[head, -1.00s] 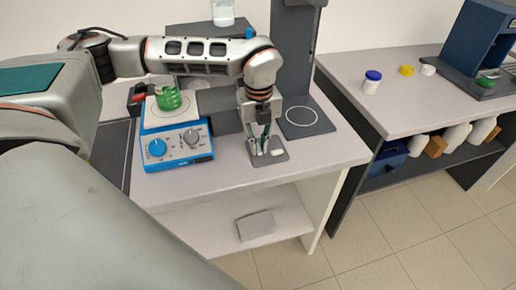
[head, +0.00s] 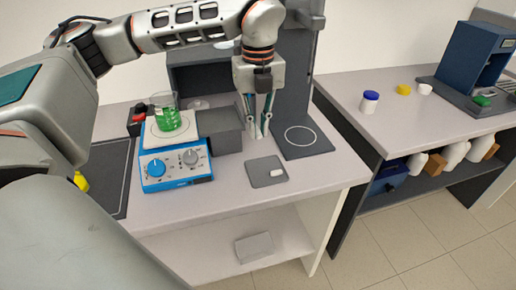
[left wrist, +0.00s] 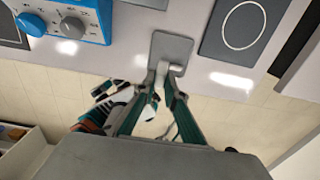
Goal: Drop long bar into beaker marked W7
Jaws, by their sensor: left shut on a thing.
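My left gripper (head: 258,136) is shut on a thin white bar, raised above the grey pad (head: 257,168). In the left wrist view, the bar (left wrist: 156,98) shows small between the fingers; its full length is hard to see. A short white bar (head: 277,173) lies on the pad. A glass beaker with green liquid (head: 171,121) stands on the blue hotplate (head: 175,169), left of the gripper. Another glass vessel (head: 225,45) shows partly behind my arm. No W7 mark is legible. What looks like my right gripper (left wrist: 125,103) is low in the left wrist view, its jaws unclear.
A dark stand with a circle-marked plate (head: 300,137) is just right of the gripper. A grey box (head: 222,130) stands beside the hotplate. A side bench holds a blue-lidded jar (head: 369,102), yellow (head: 404,89) and white caps, and a blue machine (head: 470,62).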

